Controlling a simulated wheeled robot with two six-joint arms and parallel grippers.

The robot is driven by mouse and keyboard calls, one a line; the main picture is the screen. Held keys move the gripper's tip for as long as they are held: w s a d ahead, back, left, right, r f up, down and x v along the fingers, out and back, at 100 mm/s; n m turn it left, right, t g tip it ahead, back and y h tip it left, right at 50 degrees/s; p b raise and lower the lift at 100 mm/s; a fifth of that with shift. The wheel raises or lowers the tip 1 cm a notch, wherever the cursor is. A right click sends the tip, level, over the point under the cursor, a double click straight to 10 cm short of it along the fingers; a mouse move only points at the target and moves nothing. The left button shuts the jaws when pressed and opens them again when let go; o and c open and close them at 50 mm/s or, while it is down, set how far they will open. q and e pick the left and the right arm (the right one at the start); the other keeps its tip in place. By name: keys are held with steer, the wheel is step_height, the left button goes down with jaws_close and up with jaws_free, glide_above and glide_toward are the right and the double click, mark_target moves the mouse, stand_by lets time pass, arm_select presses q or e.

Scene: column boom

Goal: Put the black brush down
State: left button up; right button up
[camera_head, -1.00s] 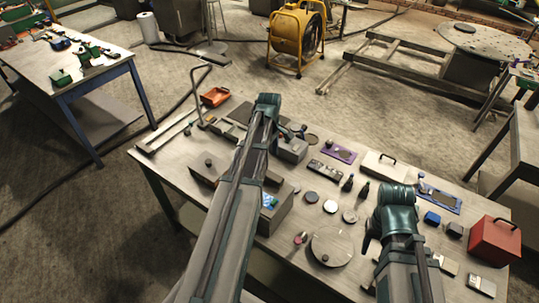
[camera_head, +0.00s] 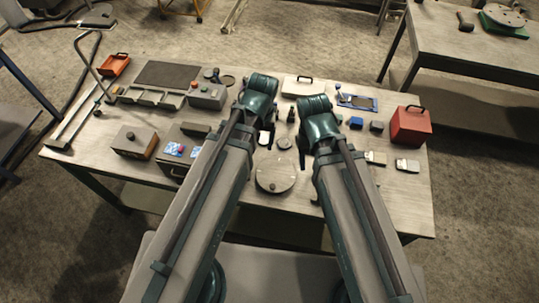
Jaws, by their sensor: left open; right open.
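I cannot make out a black brush for certain. Two small flat pieces that look like brushes, one (camera_head: 376,158) and another (camera_head: 407,165), lie on the right part of the workbench (camera_head: 390,205); their colours look pale and grey. My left gripper (camera_head: 265,137) is over the middle of the bench, largely hidden by its arm; it is open. My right gripper (camera_head: 303,141) is close to its right, also largely hidden by its arm, and open. I see nothing held in either.
A red box (camera_head: 410,126) stands at the bench's right end. A round disc (camera_head: 276,173) lies between my arms. A grey control box (camera_head: 207,96), a dark mat (camera_head: 168,75) and an orange tray (camera_head: 114,65) are at the back left. The front right of the bench is clear.

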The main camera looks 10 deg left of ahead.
arm_select(q)
steer(key=s+d+m, duration=0.4)
steer(key=s, duration=0.1)
steer(key=shift+d+m, duration=0.15)
steer(key=shift+m, duration=0.15)
steer(key=shift+w+f, duration=0.1)
step_height(320, 180, down, 14)
steer(key=b, duration=1.4)
steer(key=shift+f, duration=0.1)
